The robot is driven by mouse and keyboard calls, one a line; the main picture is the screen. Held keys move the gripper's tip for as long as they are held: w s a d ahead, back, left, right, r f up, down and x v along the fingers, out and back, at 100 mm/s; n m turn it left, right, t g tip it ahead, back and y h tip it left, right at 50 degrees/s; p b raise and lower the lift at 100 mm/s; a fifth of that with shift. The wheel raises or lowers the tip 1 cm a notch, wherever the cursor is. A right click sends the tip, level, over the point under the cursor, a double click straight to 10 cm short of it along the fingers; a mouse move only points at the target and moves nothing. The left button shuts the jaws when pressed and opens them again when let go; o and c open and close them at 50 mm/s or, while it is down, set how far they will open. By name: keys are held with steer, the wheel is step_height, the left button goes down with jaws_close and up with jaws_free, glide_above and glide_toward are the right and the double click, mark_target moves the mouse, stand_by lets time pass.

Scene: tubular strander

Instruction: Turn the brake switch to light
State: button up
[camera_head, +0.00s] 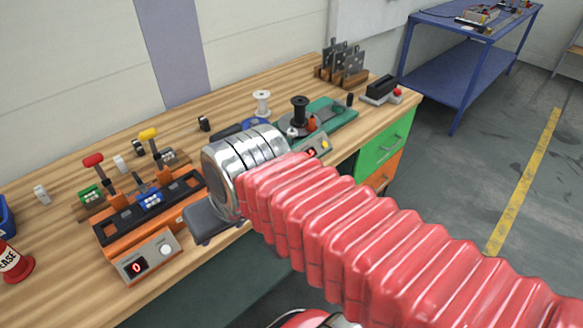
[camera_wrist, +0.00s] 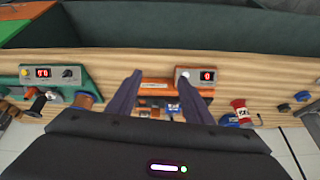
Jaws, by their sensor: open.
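The orange strander unit (camera_head: 180,205) sits on the wooden bench at left, with a grey control box (camera_head: 147,258) at its front. The box has a red 0 display (camera_head: 137,267) and a pale round knob (camera_head: 166,250); no brake label is readable. The box also shows in the wrist view (camera_wrist: 196,80), behind the right fingertip, which partly overlaps the knob. My gripper (camera_wrist: 160,76) is open, its two dark fingers apart and nothing seen between them but the orange unit beyond. In the head view my wrist and red arm sleeve hide most of the gripper.
A green unit (camera_head: 335,117) with its own display and dark knob (camera_wrist: 68,74) stands on the bench to the right. Red and yellow levers (camera_head: 149,134) rise behind the orange unit. A red grease container (camera_head: 14,264) stands at far left. A blue table (camera_head: 470,60) is farther back.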

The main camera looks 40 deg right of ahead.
steer(key=w+d+f+m+y, duration=0.2)
steer(key=w+d+m, duration=0.1)
steer(key=d+m, duration=0.4)
steer(key=w+d+f+m+y, duration=0.1)
steer(key=w+d+f+m, duration=0.25)
steer(key=d+m, duration=0.4)
steer(key=s+d+f+m+t+h, duration=0.1)
steer(key=d+m+t, duration=0.3)
steer(key=d+m, duration=0.6)
steer(key=s+d, duration=0.1)
steer(key=d, duration=0.7)
steer(key=shift+d+f+m+t, duration=0.35)
steer(key=shift+d+f+t, duration=0.05)
steer(key=shift+w+a+f, duration=0.1)
steer(key=shift+w, duration=0.05)
steer(key=x, duration=1.3)
steer(key=shift+w+f, duration=0.15)
steer(key=shift+w, duration=0.15)
